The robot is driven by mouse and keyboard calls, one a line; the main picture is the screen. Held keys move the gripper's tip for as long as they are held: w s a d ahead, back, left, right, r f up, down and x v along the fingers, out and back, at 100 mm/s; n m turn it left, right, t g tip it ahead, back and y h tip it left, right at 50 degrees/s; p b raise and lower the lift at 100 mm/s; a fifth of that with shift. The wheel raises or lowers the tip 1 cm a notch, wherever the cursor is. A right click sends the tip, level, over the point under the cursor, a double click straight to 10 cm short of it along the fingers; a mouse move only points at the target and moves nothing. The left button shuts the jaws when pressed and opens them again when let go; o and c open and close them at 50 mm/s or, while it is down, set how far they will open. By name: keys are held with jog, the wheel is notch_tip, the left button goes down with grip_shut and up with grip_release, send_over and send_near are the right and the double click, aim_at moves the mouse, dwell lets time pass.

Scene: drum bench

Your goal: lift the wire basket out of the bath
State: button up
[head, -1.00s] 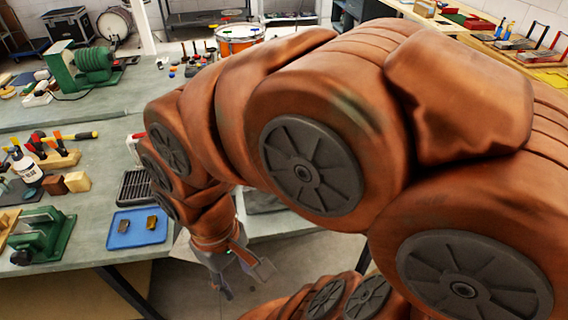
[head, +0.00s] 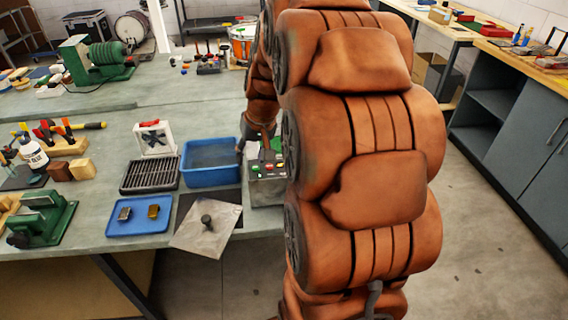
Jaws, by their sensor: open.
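The blue bath (head: 211,176) is an open tub on the bench, left of my arm. Its inside looks dark grey, and I cannot make out the wire basket in it. My gripper (head: 241,146) is dark and small in view, at the bath's right rim. It is open, but its fingertips are partly hidden, and I cannot tell whether they touch anything. A grey square plate with a dark knob (head: 193,238) lies in front of the bath, over the bench's front edge.
A control box (head: 268,188) with coloured buttons stands right of the bath. A black slatted rack (head: 150,173), a blue tray (head: 140,216) with two small blocks and a white framed device (head: 154,138) are to the left. Open floor lies right of my arm.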

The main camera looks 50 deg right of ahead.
aim_at(284, 143)
jog(key=w+d+f+m+t+h+b, duration=0.2)
jog(key=d+f+m, duration=0.1)
jog(key=d, duration=1.4)
jog(key=shift+a+p+x, duration=0.15)
jog(key=shift+p+x, duration=0.6)
jog(key=shift+x, duration=1.2)
jog(key=shift+a+p+x, duration=0.15)
jog(key=shift+p+x, duration=0.55)
jog(key=shift+x, duration=1.3)
jog(key=shift+c, duration=0.2)
grip_shut()
